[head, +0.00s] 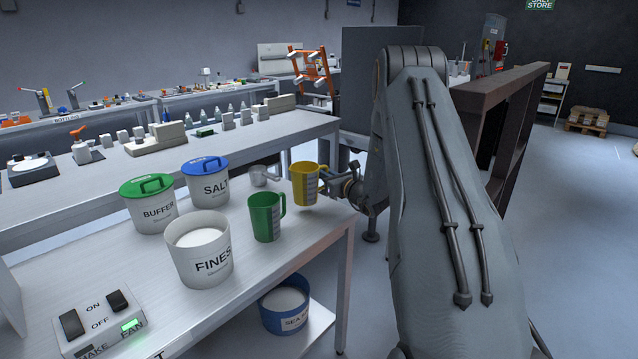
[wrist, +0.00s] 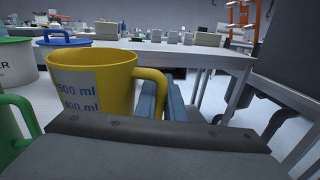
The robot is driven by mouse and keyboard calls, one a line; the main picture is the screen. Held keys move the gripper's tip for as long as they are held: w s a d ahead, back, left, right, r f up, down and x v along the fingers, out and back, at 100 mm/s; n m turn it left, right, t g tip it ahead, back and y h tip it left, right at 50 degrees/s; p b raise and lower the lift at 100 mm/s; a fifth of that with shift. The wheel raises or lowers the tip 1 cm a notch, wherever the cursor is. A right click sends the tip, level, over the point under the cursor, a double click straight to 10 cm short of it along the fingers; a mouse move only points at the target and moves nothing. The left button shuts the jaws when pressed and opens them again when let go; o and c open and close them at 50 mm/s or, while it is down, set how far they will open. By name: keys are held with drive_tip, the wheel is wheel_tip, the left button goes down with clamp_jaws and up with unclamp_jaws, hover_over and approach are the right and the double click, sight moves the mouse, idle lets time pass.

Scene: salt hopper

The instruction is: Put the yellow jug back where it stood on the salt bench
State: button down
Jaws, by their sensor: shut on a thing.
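The yellow jug (head: 304,186) is at the right end of the salt bench (head: 318,228), beside the green jug (head: 265,217). My gripper (head: 328,183) reaches in from the right and is shut on the yellow jug at its handle side. In the wrist view the yellow jug (wrist: 95,80) looks upright, with its handle (wrist: 158,85) at the jaws (wrist: 160,100). I cannot tell whether its base touches the bench top. The jug's lower part is hidden in the wrist view by my gripper's body.
On the bench stand an open white FINES tub (head: 205,262), a green-lidded BUFFER tub (head: 150,213), a blue-lidded SALT tub (head: 208,188), a small clear jug (head: 262,176) and a switch box (head: 100,322). A blue tub (head: 284,312) sits on the lower shelf. The bench's front right is clear.

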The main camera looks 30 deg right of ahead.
drive_tip(key=shift+f+p, duration=0.3)
drive_tip(key=shift+f, duration=1.6)
drive_tip(key=shift+f, duration=0.15)
drive_tip(key=c, duration=1.8)
unclamp_jaws()
drive_tip(key=shift+c, duration=0.2)
drive_tip(key=shift+s, duration=0.15)
drive_tip(key=shift+s+d+b, duration=0.2)
drive_tip(key=shift+s+b, duration=0.05)
drive_tip(key=shift+s, duration=0.95)
drive_tip(key=shift+s+d+b, duration=0.15)
drive_tip(key=shift+s+b, duration=0.05)
drive_tip(key=shift+s, duration=0.95)
drive_tip(key=shift+s+d+b, duration=0.2)
drive_tip(key=shift+s+b, duration=0.05)
drive_tip(key=shift+s, duration=0.95)
drive_tip(key=shift+s, duration=0.1)
